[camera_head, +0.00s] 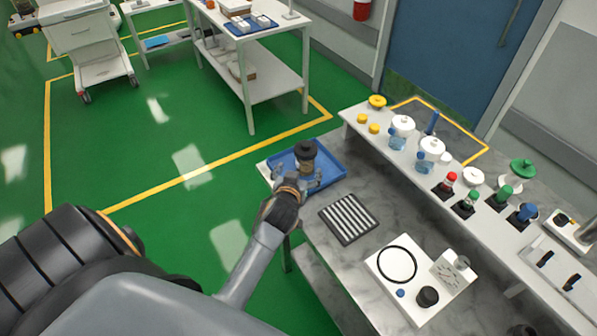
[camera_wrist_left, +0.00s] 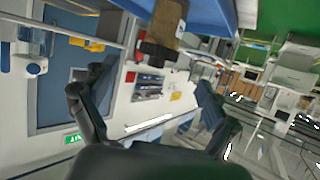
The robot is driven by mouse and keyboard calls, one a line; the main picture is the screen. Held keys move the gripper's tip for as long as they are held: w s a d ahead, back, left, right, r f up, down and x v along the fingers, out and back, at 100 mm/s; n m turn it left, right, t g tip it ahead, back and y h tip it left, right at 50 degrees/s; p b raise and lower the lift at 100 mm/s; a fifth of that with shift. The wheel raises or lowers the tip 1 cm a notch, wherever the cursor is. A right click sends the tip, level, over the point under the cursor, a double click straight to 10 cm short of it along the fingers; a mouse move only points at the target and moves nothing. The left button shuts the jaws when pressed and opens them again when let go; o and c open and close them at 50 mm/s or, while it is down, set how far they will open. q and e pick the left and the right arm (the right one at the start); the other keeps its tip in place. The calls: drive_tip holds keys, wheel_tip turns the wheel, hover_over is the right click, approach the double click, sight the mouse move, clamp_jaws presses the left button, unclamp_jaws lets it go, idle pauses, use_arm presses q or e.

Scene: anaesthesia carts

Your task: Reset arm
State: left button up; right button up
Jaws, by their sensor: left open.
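My left gripper (camera_head: 298,180) reaches in over the near left end of the grey worktop, at the blue tray. Its fingers are spread, and they also show spread in the left wrist view (camera_wrist_left: 150,100), with nothing between the tips. A brown bottle with a black cap (camera_head: 306,152) stands on the blue tray (camera_head: 331,170), just beyond the gripper. The bottle shows at the top of the left wrist view (camera_wrist_left: 168,20), apart from the fingers. My gripper hides part of the tray. My right gripper is not in view.
A striped dark rack (camera_head: 349,218) and a white board with a black ring (camera_head: 397,264) lie on the worktop. A raised shelf (camera_head: 408,155) with jars and colour-capped bottles runs along the right. Green floor is free at left; a white table (camera_head: 268,85) stands behind.

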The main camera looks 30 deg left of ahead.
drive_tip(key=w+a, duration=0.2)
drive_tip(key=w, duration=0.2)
use_arm(q)
drive_tip(key=s+d+f+m+g+h, duration=0.1)
drive_tip(key=s+d+m+g+h, duration=0.35)
drive_tip(key=s, duration=0.95)
drive_tip(key=s+d+f+m+g+h, duration=0.15)
drive_tip(key=s+d+g, duration=0.5)
drive_tip(key=s, duration=0.65)
wheel_tip(320, 180, down, 30)
drive_tip(key=s+d+b, duration=0.2)
drive_tip(key=b, duration=0.3)
drive_tip(key=s+a+f+y+b, duration=0.1)
drive_tip(key=s+a+f+b, duration=0.2)
drive_tip(key=s+f, duration=1.3)
wheel_tip(320, 180, down, 3)
drive_tip(key=shift+s+a+f+m+g, duration=0.2)
drive_tip(key=shift+m+g, duration=0.1)
drive_tip(key=shift+m, duration=0.1)
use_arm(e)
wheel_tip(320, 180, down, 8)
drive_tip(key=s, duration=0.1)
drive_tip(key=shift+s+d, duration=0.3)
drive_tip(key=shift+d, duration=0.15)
